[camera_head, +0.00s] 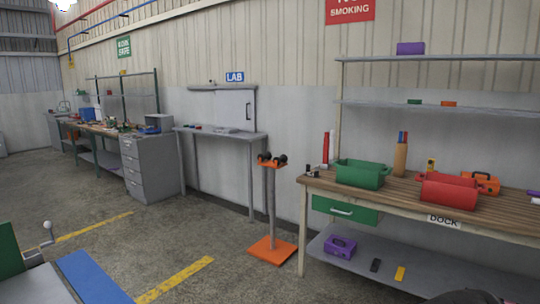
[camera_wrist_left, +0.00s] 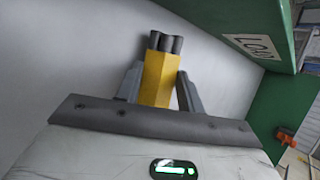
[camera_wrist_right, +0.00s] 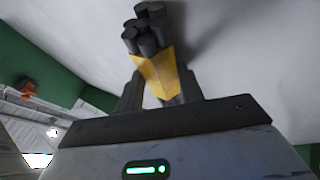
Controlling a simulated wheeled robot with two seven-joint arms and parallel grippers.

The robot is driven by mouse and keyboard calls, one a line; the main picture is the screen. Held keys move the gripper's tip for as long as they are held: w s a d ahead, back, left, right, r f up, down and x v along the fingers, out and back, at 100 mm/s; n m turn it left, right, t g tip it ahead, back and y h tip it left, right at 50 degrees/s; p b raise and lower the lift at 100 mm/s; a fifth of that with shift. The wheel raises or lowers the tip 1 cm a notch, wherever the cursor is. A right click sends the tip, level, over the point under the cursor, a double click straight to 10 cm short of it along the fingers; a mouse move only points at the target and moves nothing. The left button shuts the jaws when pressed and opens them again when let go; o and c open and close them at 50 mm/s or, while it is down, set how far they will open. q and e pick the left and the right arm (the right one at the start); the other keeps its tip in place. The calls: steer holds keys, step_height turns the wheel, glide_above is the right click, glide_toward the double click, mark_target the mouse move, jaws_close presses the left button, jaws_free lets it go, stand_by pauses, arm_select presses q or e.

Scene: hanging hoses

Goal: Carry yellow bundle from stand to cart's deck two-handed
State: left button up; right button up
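The yellow bundle shows in the left wrist view (camera_wrist_left: 157,79) as a yellow sleeve with dark tube ends sticking out. The right wrist view shows its other part (camera_wrist_right: 158,74), also with several dark tube ends. My left gripper (camera_wrist_left: 160,85) has its fingers against both sides of the sleeve. My right gripper (camera_wrist_right: 163,88) also has a finger on each side, close against the yellow. A pale grey surface lies behind the bundle; I cannot tell whether they touch. The orange stand (camera_head: 271,250) is empty in the head view, where neither gripper nor the bundle shows.
A green panel with a white label (camera_wrist_left: 253,46) is beside the left gripper. In the head view, a green, grey and blue structure (camera_head: 92,278) is at the lower left. The dock bench (camera_head: 400,205) with a green bin (camera_head: 362,175) is right; open floor lies between.

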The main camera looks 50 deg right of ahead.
arm_select(q)
steer(key=shift+s+d+f, duration=0.2)
steer(key=shift+s+f, duration=0.3)
steer(key=shift+f, duration=0.05)
arm_select(e)
steer(key=shift+s+d+f, duration=0.2)
steer(key=shift+s+f, duration=0.3)
steer(key=shift+f, duration=0.1)
arm_select(q)
steer(key=shift+d+r, duration=0.1)
arm_select(e)
steer(key=shift+d+r, duration=0.1)
steer(key=shift+r, duration=0.05)
arm_select(q)
steer(key=shift+v, duration=1.2)
arm_select(e)
steer(key=shift+v, duration=1.2)
arm_select(q)
steer(key=shift+w+r+v, duration=0.1)
steer(key=shift+v, duration=0.85)
steer(key=shift+w+r+v, duration=0.15)
steer(key=shift+v, duration=0.8)
arm_select(e)
steer(key=shift+w+r+v, duration=0.1)
steer(key=shift+v, duration=0.85)
steer(key=shift+w+r+v, duration=0.15)
steer(key=shift+v, duration=0.8)
arm_select(q)
steer(key=shift+f, duration=0.1)
